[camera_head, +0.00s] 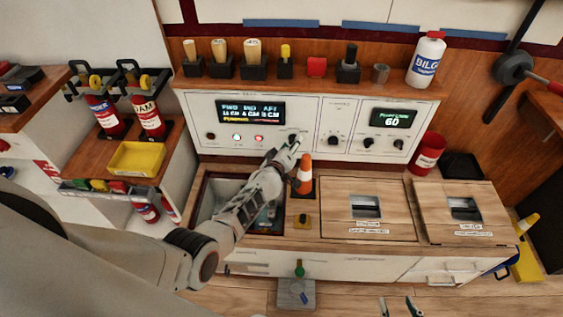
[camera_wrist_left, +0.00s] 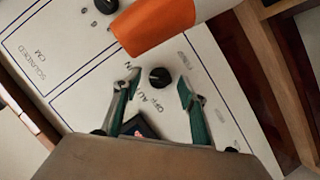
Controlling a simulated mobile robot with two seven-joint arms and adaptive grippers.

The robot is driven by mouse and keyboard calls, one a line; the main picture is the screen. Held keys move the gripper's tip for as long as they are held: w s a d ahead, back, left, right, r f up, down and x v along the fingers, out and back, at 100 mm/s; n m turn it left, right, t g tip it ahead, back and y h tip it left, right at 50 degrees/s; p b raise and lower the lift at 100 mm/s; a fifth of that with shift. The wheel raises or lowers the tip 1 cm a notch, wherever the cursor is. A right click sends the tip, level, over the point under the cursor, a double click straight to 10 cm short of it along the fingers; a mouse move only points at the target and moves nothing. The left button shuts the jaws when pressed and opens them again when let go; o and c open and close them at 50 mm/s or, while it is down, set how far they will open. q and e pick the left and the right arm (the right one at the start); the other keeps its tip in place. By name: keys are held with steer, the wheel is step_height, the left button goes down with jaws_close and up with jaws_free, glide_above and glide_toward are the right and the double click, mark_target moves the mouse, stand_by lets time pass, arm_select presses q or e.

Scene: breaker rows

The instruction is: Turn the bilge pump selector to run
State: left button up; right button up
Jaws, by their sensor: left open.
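The selector is a round black knob (camera_wrist_left: 160,77) on the white panel (camera_head: 312,148). In the left wrist view, partly readable lettering beside it shows "OFF" and "AU". Its pointer direction is too unclear to tell. My left gripper (camera_head: 296,139) reaches the panel and covers this knob in the head view. In the left wrist view the left gripper (camera_wrist_left: 159,90) is open, with one finger on each side of the knob; contact cannot be told. My right gripper (camera_head: 399,306) shows only its fingertips at the bottom edge, apart and empty.
Other black knobs (camera_head: 333,141) sit to the right. An open sink (camera_head: 208,205) lies below my left arm.

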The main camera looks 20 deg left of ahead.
arm_select(q)
steer(key=s+f+v, duration=0.1)
steer(key=f+v, duration=0.2)
steer(key=v, duration=1.3)
steer(key=shift+f, duration=0.1)
arm_select(e)
steer(key=shift+a, duration=0.1)
arm_select(q)
steer(key=s+d+f+m+g+h+p, duration=0.1)
steer(key=s+m, duration=0.5)
steer(key=s, duration=0.7)
steer(key=s+d+f+m+g+h+p, duration=0.1)
steer(key=s+m+g, duration=0.2)
steer(key=s+m, duration=0.4)
steer(key=s, duration=0.6)
steer(key=shift+s+f+m+h, duration=0.2)
steer(key=shift+s+m+h, duration=0.1)
arm_select(e)
steer(key=shift+s+a+r, duration=0.25)
steer(key=shift+s+r, duration=0.1)
steer(key=shift+r, duration=0.3)
steer(key=shift+w+r, duration=0.1)
steer(key=shift+r, duration=0.15)
